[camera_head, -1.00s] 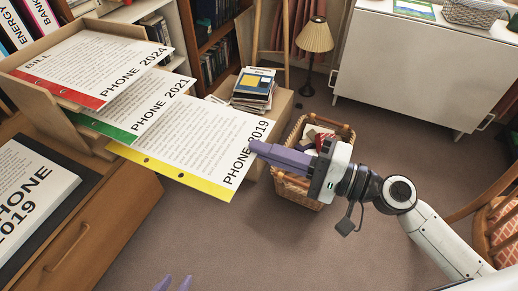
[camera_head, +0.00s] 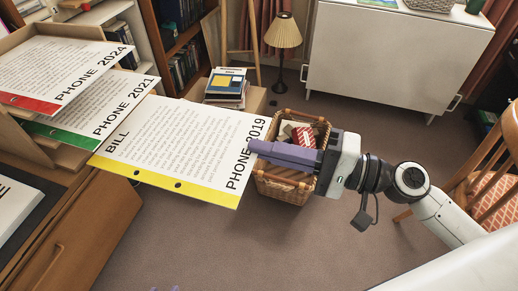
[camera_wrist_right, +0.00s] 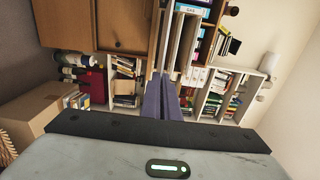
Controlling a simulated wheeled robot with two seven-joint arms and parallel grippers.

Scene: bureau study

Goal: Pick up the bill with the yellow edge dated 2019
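The bill with the yellow edge (camera_head: 190,140) reads BILL at its left end and PHONE 2019 at its right end. Its yellow strip (camera_head: 165,181) with dark holes faces the near side. My right gripper (camera_head: 252,147) is shut on its right edge, by the PHONE 2019 print. Most of the sheet is out over the floor; its left end is at the tray and I cannot tell if it still touches. In the right wrist view the purple fingers (camera_wrist_right: 168,100) are close together. My left gripper (camera_head: 166,289) barely shows at the bottom edge, two fingertips apart.
The letter tray (camera_head: 80,170) holds the green-edged 2021 bill (camera_head: 110,95) and red-edged 2024 bill (camera_head: 60,65) above. A wicker basket (camera_head: 283,190) stands on the floor below my right gripper. A cardboard box (camera_head: 256,98) carries books. Open carpet lies in front.

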